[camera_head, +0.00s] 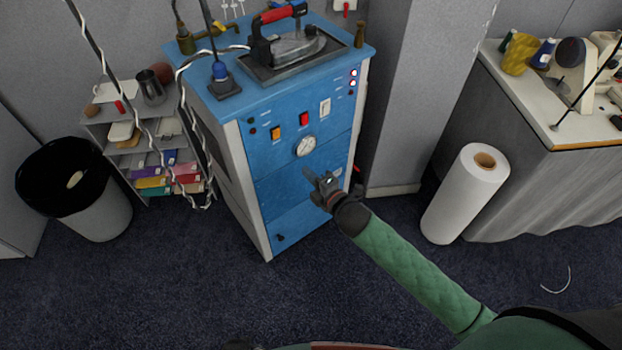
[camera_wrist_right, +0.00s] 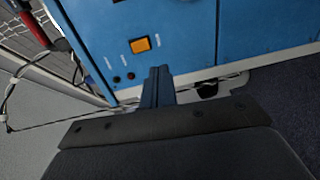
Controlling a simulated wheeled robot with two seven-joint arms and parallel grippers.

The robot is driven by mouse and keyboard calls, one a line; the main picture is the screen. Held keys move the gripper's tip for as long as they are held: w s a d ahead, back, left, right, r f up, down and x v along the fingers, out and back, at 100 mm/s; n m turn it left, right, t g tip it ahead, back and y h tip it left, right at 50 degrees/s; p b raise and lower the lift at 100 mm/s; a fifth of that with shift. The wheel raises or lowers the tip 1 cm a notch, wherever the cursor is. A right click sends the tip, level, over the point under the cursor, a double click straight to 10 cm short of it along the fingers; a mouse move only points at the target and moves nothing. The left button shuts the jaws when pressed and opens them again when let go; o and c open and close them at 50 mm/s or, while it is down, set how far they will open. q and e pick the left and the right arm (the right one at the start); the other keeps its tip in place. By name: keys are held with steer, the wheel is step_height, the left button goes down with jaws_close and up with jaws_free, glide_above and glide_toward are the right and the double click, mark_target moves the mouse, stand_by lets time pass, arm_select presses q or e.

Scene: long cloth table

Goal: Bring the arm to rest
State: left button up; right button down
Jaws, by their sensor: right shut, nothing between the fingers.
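My right gripper (camera_head: 316,182) is in front of the blue front panel of the ironing machine, below its round gauge. Its green-sleeved arm (camera_head: 415,268) reaches in from the lower right. In the right wrist view the two fingers (camera_wrist_right: 158,74) are together with nothing between them. I cannot tell from the pictures whether the fingertips touch the panel. My left gripper does not show in these views.
The blue machine (camera_head: 262,172) carries an iron (camera_head: 295,48) on top. A bin (camera_head: 100,215) and a shelf (camera_head: 128,158) stand to its left. A white roll (camera_head: 462,195) and a sewing table (camera_head: 500,100) stand right. The dark carpet (camera_head: 190,290) in front is clear.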

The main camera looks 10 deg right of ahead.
steer(key=shift+s+d+r, duration=0.1)
steer(key=shift+s+d, duration=0.05)
steer(key=shift+s, duration=0.2)
stand_by(0.4)
steer(key=w+d+f+m+g+h, duration=0.1)
steer(key=d+f+m+g+h, duration=0.15)
steer(key=d+f+m, duration=0.5)
steer(key=w+d+f+m+g+h, duration=0.1)
steer(key=w+d+f+m+h, duration=0.25)
steer(key=f, duration=0.75)
steer(key=s+d+f+m+g+h, duration=0.1)
steer(key=s+d+f+m+g, duration=0.2)
steer(key=f, duration=0.4)
steer(key=s+d+f+m+h, duration=0.1)
steer(key=s+d+f+m, duration=0.15)
steer(key=s+f, duration=0.3)
steer(key=s+f+m+g, duration=0.4)
steer(key=s+f, duration=1)
steer(key=f, duration=0.1)
steer(key=s+a+f+g, duration=0.1)
steer(key=s+a+f, duration=0.1)
steer(key=s, duration=0.6)
steer(key=s+a+f+m+g, duration=0.1)
steer(key=s+f, duration=0.3)
steer(key=s, duration=0.5)
steer(key=shift+a+f, duration=0.35)
steer(key=shift+a, duration=0.1)
